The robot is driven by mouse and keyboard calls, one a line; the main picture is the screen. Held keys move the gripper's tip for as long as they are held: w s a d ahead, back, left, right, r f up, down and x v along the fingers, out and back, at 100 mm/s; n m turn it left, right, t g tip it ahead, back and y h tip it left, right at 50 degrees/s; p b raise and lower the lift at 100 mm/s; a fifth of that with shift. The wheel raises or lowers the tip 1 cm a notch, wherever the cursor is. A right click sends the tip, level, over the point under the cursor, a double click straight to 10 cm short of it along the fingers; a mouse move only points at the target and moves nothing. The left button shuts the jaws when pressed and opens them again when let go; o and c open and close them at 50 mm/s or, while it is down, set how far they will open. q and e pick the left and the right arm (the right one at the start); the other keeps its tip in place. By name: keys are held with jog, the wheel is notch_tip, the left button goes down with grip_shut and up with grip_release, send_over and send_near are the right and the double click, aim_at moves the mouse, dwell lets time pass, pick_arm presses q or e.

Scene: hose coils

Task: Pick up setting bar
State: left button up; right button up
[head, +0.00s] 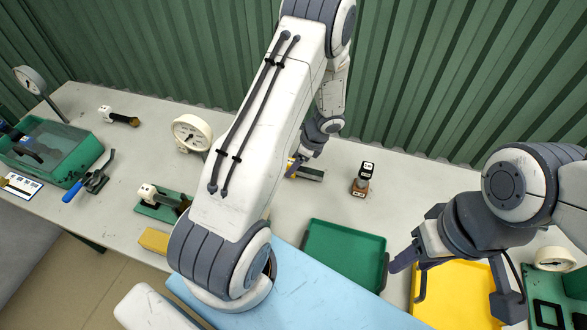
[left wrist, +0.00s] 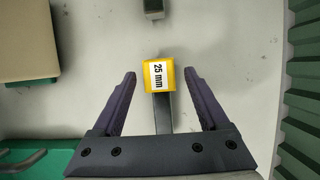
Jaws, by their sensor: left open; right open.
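A setting bar with a yellow block marked "25 mm" (left wrist: 158,74) and a grey shank lies below my left gripper in the left wrist view. The open fingers of my left gripper (left wrist: 160,76) stand on either side of it, with gaps showing. My right gripper (head: 452,278) is open and empty above the yellow tray (head: 455,305) at the lower right.
A green tray (head: 343,252) lies right of the left arm. Dial gauges (head: 192,132), a green case (head: 60,150) and a blue-handled tool (head: 82,188) are at left. A green corrugated wall (head: 450,70) is behind.

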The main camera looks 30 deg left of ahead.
pick_arm(q)
jog(key=shift+a+f, duration=0.15)
jog(key=shift+f, duration=0.2)
grip_shut()
jog(key=shift+r, duration=0.1)
